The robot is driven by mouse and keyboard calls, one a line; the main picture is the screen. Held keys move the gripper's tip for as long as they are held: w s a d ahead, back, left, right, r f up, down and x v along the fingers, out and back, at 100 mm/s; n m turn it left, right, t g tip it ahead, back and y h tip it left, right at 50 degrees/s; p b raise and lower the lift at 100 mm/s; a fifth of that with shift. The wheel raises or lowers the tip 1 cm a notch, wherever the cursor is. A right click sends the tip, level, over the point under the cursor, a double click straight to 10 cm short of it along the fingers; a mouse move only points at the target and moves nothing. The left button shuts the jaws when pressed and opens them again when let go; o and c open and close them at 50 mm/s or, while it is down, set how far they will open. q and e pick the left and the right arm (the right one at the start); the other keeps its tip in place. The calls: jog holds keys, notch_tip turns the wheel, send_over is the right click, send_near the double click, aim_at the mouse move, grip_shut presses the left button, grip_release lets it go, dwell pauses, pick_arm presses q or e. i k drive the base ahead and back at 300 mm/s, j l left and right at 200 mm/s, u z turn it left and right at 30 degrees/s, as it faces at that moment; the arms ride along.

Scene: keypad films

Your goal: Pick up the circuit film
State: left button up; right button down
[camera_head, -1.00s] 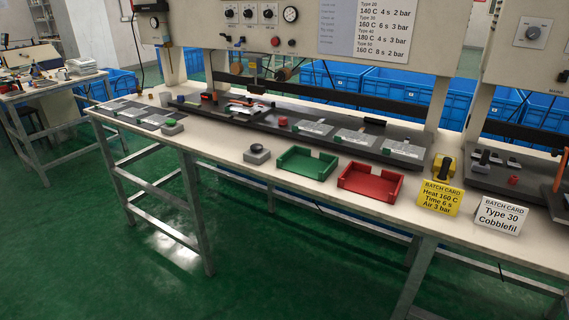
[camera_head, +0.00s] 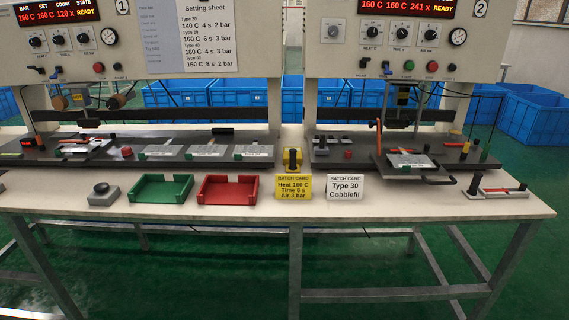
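Several flat, pale films or plates with small dark green tabs lie on the dark bed of the left machine, in a row: one at left (camera_head: 161,151), one in the middle (camera_head: 207,151) and one at right (camera_head: 254,151). Another pale piece (camera_head: 410,160) lies on a raised dark plate at the right machine. They are too small to tell which is the circuit film. Neither of my grippers shows in the head view.
A green tray (camera_head: 161,190) and a red tray (camera_head: 228,190) sit at the bench's front. A yellow batch card (camera_head: 294,187) and a white batch card (camera_head: 345,188) stand right of them. A grey button box (camera_head: 104,193) is at left. Blue crates (camera_head: 535,115) stand behind.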

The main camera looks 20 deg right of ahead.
aim_at(405, 162)
jog(key=z, duration=1.6)
